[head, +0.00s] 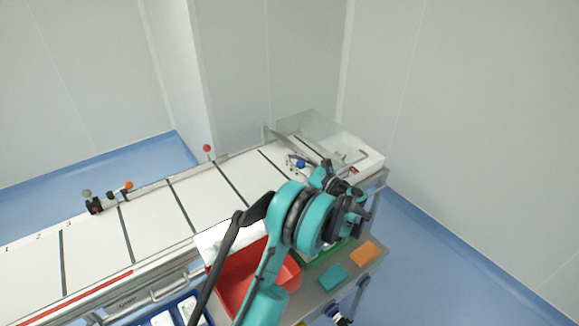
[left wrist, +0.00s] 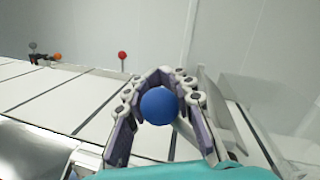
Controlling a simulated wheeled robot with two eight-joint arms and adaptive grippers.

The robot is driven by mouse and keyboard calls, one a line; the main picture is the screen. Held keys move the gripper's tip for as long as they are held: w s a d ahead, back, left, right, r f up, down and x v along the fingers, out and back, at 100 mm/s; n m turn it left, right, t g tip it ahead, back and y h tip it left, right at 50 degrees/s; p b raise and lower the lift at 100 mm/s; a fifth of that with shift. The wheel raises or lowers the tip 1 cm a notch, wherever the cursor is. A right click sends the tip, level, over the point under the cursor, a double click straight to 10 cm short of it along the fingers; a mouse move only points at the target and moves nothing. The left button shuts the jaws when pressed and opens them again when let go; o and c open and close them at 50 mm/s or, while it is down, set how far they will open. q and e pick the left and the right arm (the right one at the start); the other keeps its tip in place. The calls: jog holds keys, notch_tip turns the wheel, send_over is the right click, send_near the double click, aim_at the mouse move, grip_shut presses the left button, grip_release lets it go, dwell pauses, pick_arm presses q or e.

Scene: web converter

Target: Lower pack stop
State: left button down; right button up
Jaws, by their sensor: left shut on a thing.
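A round blue knob (head: 300,163) is at the right end of the white conveyor table, in front of a clear guard. It shows large in the left wrist view (left wrist: 159,106), with a grey rod running from it to the lower right. My left gripper (head: 296,160) is shut on the blue knob, its jointed fingers (left wrist: 160,100) on both sides of it. A pale upright plate (left wrist: 222,105) stands just right of the fingers; I cannot tell whether it is the pack stop. My teal wrist hides part of this area in the head view. My right gripper is not in view.
A clear guard (head: 312,132) stands at the table's right end. A red-knobbed lever (head: 207,149) and an orange-knobbed one (head: 128,185) are along the back edge. A red bin (head: 235,283), a teal block (head: 331,278) and an orange block (head: 363,253) are at the front. The white belt (head: 95,235) is clear.

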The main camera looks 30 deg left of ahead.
pick_arm(q)
jog(key=shift+w+d+r+m+t+y, duration=0.15)
jog(key=shift+w+d+r+m+t, duration=0.5)
jog(key=shift+w+m, duration=1.05)
jog(key=shift+w+d+r+m+t+y, duration=0.1)
jog(key=shift+w+d+r+m+t, duration=0.55)
jog(key=shift+m, duration=1.85)
jog(key=shift+w+d+r+m+t+y, duration=0.15)
jog(key=shift+w+d+r+m+t, duration=0.2)
jog(key=shift+w+r+m, duration=0.95)
jog(key=shift+w+f+m, duration=0.1)
jog(key=shift+f+m, duration=0.35)
jog(key=shift+m, duration=0.35)
jog(key=c, duration=1.3)
grip_release()
jog(key=shift+f, duration=0.1)
jog(key=v, duration=1.2)
